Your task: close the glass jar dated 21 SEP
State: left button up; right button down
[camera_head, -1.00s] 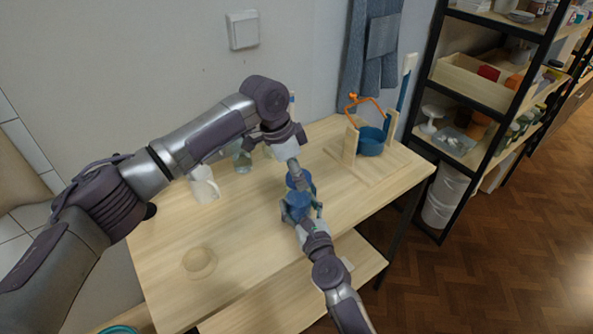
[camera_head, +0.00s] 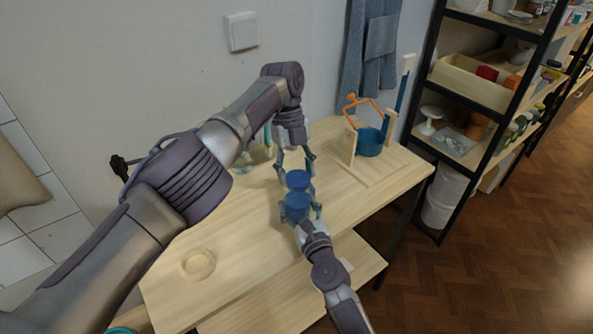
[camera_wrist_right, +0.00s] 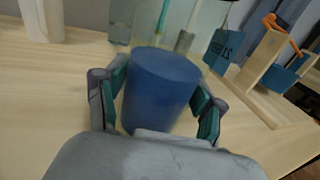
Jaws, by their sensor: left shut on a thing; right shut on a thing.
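My left gripper (camera_head: 295,172) is shut on a small round blue piece (camera_head: 298,180) near the middle of the table. My right gripper (camera_head: 301,214), just in front of it, is shut on a blue cylinder (camera_head: 295,203). In the right wrist view the blue cylinder (camera_wrist_right: 160,85) stands between the fingers of my right gripper (camera_wrist_right: 157,105), with its flat top showing. The two blue things appear close together; I cannot tell whether they touch. No date is readable on either, so I cannot confirm which jar this is.
A shallow round wooden dish (camera_head: 198,264) lies at the table's front left. A wooden stand (camera_head: 384,180) with a blue pot (camera_head: 370,141) and orange handle is at the right. Glassware (camera_head: 243,162) stands behind my left arm. A black shelf (camera_head: 470,95) is farther right.

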pick_arm(q)
jog(key=shift+s, duration=0.1)
jog(key=o, duration=0.7)
jog(key=shift+r, duration=2.25)
jog(key=shift+c, duration=0.4)
jog(key=shift+n, duration=0.3)
